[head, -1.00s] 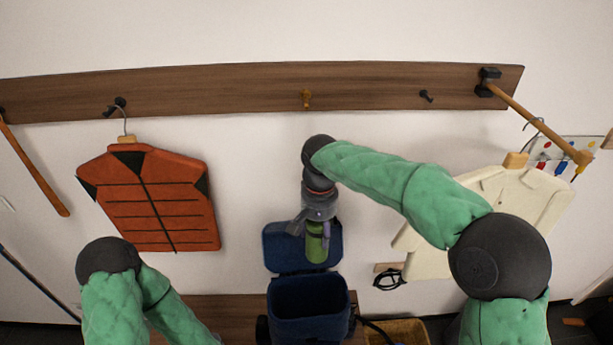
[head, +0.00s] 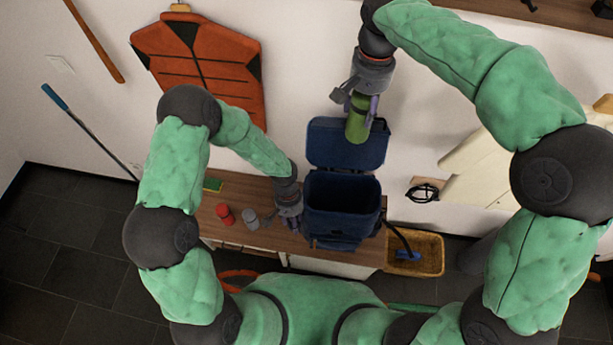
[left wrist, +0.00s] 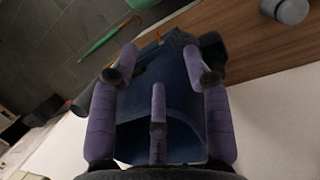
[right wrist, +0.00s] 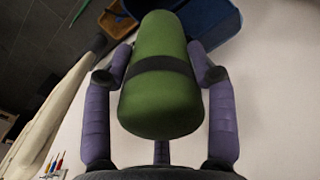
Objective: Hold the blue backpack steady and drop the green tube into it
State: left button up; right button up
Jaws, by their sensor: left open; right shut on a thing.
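The blue backpack (head: 343,228) stands on the wooden bench with its top open and its lid (head: 346,146) folded back against the wall. My right gripper (head: 358,104) is shut on the green tube (head: 357,122) and holds it above the backpack's lid, behind the opening. In the right wrist view the green tube (right wrist: 160,85), with a dark band, lies between the fingers. My left gripper (head: 295,215) is open at the left side of the backpack. In the left wrist view its fingers are spread over the backpack's blue fabric (left wrist: 172,85); whether they touch is unclear.
A red can (head: 224,214) and a grey can (head: 251,219) stand on the wooden bench (head: 262,190), left of my left gripper. A wicker basket (head: 430,254) is right of the backpack. An orange vest (head: 200,65) and a cream jacket (head: 483,165) hang on the wall.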

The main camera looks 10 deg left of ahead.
pick_arm(q)
jog(key=w+r+t, duration=0.1)
jog(key=w, duration=0.3)
jog(key=w+d+r+n, duration=0.1)
jog(key=w, duration=0.4)
jog(key=w+d+r+t+y, duration=0.1)
jog(key=w+r, duration=0.1)
jog(key=w, duration=0.2)
jog(key=shift+w+d+r+t, duration=0.1)
jog(key=shift+w+d+t, duration=0.05)
jog(key=shift+d+t, duration=0.15)
jog(key=shift+w+n, duration=0.15)
jog(key=shift+n, duration=0.15)
notch_tip(320, 180, down, 12)
jog(key=shift+r, duration=0.1)
grip_shut()
